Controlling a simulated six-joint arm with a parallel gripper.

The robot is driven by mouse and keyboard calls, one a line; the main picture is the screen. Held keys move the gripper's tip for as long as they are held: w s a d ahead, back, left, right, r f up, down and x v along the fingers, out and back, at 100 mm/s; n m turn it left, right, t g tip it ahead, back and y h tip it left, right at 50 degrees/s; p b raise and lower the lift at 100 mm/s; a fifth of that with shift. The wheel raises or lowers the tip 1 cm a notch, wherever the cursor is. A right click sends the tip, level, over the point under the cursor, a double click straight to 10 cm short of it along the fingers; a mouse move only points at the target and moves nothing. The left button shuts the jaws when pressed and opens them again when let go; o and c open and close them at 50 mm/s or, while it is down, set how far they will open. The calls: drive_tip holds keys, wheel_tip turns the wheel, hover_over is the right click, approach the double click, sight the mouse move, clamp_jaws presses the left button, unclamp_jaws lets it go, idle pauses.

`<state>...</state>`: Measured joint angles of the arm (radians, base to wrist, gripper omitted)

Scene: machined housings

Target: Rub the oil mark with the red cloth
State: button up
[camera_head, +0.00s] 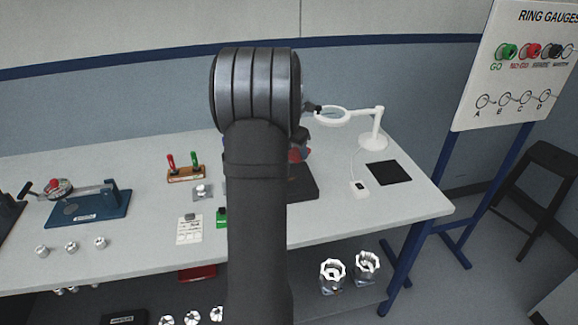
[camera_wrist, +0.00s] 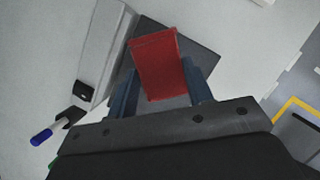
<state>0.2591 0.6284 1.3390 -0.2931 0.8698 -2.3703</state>
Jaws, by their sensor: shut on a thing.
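The red cloth (camera_wrist: 157,60) is a folded red piece between the two fingers of my gripper (camera_wrist: 158,78) in the wrist view. The gripper is shut on it. The cloth is over a dark grey plate (camera_wrist: 203,58); I cannot tell whether it touches. In the head view my arm hides most of the gripper, and a bit of red, likely the cloth (camera_head: 299,154), shows to the right of the arm above the dark plate (camera_head: 304,185). I cannot make out the oil mark in either view.
A white ring magnifier (camera_head: 375,125) and a black mat (camera_head: 388,172) are on the right of the bench. A rack with red and green handles (camera_head: 186,174), a blue fixture (camera_head: 90,207) and small metal rings (camera_head: 71,247) are on the left.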

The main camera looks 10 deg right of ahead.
drive_tip(key=m+g, duration=0.1)
drive_tip(key=m, duration=0.1)
drive_tip(key=s+m, duration=0.1)
drive_tip(key=m, duration=0.1)
drive_tip(key=shift+f+g, duration=0.2)
drive_tip(key=shift+g, duration=0.2)
drive_tip(key=m, duration=0.2)
drive_tip(key=s+m+g, duration=0.1)
drive_tip(key=m, duration=0.2)
drive_tip(key=shift+s+d+g+h, duration=0.1)
drive_tip(key=shift+s+g+h, duration=0.05)
drive_tip(key=shift+g+h, duration=0.2)
